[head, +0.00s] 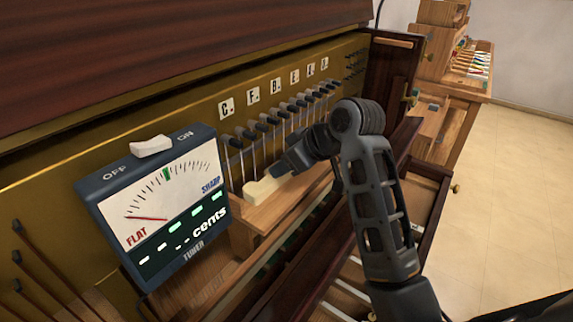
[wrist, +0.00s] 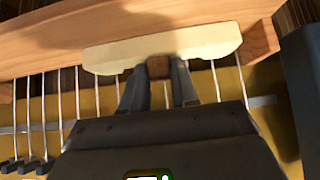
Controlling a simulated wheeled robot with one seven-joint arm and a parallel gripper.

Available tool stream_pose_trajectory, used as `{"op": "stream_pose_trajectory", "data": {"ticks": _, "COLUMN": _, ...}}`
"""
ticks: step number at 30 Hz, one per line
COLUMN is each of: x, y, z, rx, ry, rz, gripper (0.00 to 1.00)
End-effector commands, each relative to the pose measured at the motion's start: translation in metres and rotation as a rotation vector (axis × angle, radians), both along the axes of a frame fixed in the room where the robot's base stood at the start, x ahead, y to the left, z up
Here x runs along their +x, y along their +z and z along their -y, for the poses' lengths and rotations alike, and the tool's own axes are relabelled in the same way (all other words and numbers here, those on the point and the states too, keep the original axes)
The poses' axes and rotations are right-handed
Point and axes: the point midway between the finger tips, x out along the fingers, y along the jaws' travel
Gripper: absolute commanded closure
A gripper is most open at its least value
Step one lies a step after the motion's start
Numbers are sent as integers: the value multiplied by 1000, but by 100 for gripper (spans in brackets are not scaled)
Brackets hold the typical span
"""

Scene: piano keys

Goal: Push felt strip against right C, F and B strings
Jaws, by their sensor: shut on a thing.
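The cream felt strip (head: 262,190) lies low in front of the strings, at the wooden ledge (head: 262,216). My gripper (head: 282,171) comes in from the right and is shut on the strip's small brown grip block, which shows in the wrist view (wrist: 158,67). In the wrist view the felt strip (wrist: 205,40) spans several strings (wrist: 78,92) and overlaps the wooden ledge (wrist: 60,45). The string labels C (head: 227,106), F (head: 252,96) and B (head: 275,87) sit on the brass plate above. Whether the felt touches the strings cannot be told.
A tuner (head: 155,205) stands at the left, its needle towards FLAT. Dark-topped tuning pins (head: 270,120) line up above the strings. An open drawer (head: 425,200) lies to the right. A wooden cabinet with tools (head: 470,65) is at the back right, beside clear floor.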

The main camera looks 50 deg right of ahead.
Motion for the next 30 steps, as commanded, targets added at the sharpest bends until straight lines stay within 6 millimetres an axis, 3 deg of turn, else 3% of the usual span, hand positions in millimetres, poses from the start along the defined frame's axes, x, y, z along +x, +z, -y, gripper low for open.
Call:
{"op": "stream_pose_trajectory", "data": {"ticks": 4, "x": 3, "y": 1, "z": 0, "rx": -1, "ry": 1, "rz": 1, "gripper": 100}}
{"op": "stream_pose_trajectory", "data": {"ticks": 5, "x": 3, "y": 0, "z": 0, "rx": -1, "ry": 1, "rz": 1, "gripper": 70}}
{"op": "stream_pose_trajectory", "data": {"ticks": 14, "x": 3, "y": 0, "z": 0, "rx": 0, "ry": 0, "rz": 1, "gripper": 41}}
{"op": "stream_pose_trajectory", "data": {"ticks": 23, "x": 0, "y": 2, "z": 0, "rx": 1, "ry": -1, "rz": 0, "gripper": 41}}
{"op": "stream_pose_trajectory", "data": {"ticks": 30, "x": -20, "y": 8, "z": 1, "rx": 0, "ry": -1, "rz": 0, "gripper": 41}}
